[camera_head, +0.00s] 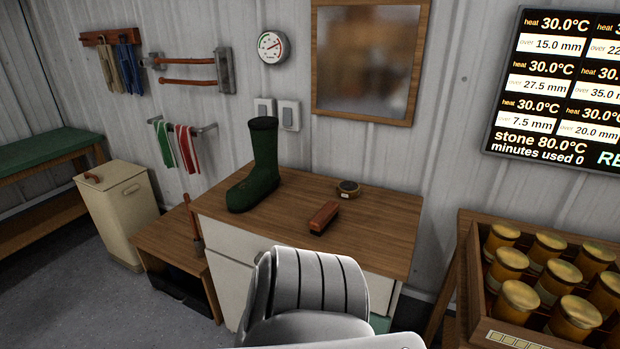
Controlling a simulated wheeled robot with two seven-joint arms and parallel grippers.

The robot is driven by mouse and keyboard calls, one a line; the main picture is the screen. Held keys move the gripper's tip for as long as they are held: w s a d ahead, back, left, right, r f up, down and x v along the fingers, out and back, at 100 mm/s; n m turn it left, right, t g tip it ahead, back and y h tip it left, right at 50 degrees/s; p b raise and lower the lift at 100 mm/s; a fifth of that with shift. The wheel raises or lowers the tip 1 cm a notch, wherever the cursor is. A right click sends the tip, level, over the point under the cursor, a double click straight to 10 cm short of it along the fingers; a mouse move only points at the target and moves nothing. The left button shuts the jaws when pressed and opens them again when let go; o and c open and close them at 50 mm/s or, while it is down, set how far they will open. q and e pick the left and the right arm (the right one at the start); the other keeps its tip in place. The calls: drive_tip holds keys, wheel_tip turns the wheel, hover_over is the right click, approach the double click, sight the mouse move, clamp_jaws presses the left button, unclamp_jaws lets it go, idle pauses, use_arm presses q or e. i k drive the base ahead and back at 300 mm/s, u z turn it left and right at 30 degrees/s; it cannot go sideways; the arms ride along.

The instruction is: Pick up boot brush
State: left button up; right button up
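The boot brush (323,216), a small reddish-brown block with dark bristles beneath, lies on the wooden top of the cabinet (375,228), right of the middle. A dark green boot (259,165) stands upright to its left, apart from it. A small round tin (348,189) with a dark lid sits behind the brush, also apart from it. Neither of my grippers shows in the head view, and nothing is holding the brush.
A pale grey ribbed shape, which seems to be part of me, covers the cabinet's lower front. A crate (480,330) of several amber jars stands at right. A low wooden stand (165,240) and a cream bin (117,213) are at left. The cabinet top around the brush is mostly clear.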

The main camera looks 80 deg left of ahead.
sight(323, 220)
drive_tip(key=u, duration=1)
drive_tip(key=i, duration=0.9)
drive_tip(key=u, duration=0.95)
